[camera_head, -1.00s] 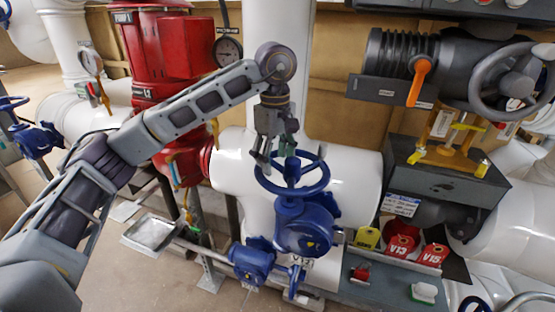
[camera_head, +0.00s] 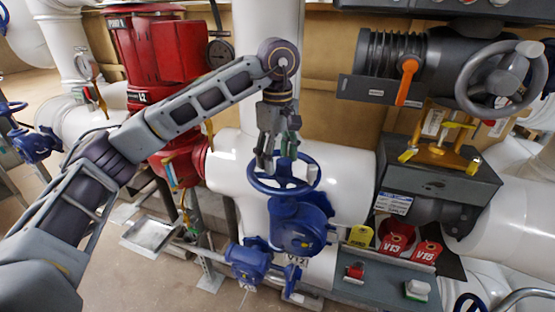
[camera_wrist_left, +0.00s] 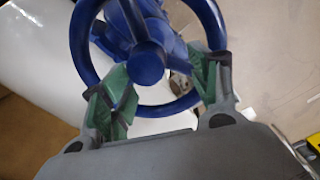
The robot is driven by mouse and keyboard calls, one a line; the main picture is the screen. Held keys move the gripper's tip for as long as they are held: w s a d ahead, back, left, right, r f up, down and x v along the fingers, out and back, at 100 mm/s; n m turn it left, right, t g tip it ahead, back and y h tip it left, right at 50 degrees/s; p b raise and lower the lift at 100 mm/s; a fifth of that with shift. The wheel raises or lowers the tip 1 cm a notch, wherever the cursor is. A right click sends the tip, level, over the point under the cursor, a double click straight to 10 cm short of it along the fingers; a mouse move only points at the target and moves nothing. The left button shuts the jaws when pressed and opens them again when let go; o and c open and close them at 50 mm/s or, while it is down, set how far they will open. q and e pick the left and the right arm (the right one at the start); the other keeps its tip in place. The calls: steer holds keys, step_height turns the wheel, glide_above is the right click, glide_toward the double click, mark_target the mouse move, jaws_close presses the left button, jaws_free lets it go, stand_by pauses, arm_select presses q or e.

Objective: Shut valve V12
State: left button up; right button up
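Valve V12 is the blue valve body (camera_head: 300,225) with a blue handwheel (camera_head: 308,182) on top, in front of a white pipe. A partly hidden tag below it seems to read V12. My left gripper (camera_head: 277,166) points down just above the handwheel, toward its far rim. In the left wrist view, the handwheel (camera_wrist_left: 148,62) fills the upper middle. The green-padded fingers (camera_wrist_left: 160,90) are spread apart and overlap its rim on two sides. I cannot tell if they touch it. Nothing is clamped between them. My right gripper is out of view.
A grey box with red tags V13 (camera_head: 394,244) and V15 (camera_head: 427,254) and a yellow tag (camera_head: 360,237) is at right. A grey handwheel (camera_head: 501,80) and an orange lever (camera_head: 407,82) are above. A red housing (camera_head: 165,55) stands behind my left arm. A metal tray (camera_head: 149,235) is lower left.

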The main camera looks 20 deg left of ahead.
arm_select(q)
steer(key=shift+w+d+r+p, duration=0.3)
steer(key=shift+d+r+p, duration=0.4)
steer(key=shift+r+p, duration=0.15)
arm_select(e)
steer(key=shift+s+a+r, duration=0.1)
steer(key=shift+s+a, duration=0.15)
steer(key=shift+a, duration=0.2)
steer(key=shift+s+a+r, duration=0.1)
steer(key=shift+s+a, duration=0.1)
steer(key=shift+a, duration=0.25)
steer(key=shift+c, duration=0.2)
arm_select(q)
steer(key=shift+d+r+p, duration=0.1)
steer(key=shift+r+p, duration=0.15)
steer(key=shift+p, duration=0.1)
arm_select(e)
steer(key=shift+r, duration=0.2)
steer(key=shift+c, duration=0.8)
arm_select(q)
steer(key=shift+r+p, duration=0.55)
steer(key=shift+r, duration=0.25)
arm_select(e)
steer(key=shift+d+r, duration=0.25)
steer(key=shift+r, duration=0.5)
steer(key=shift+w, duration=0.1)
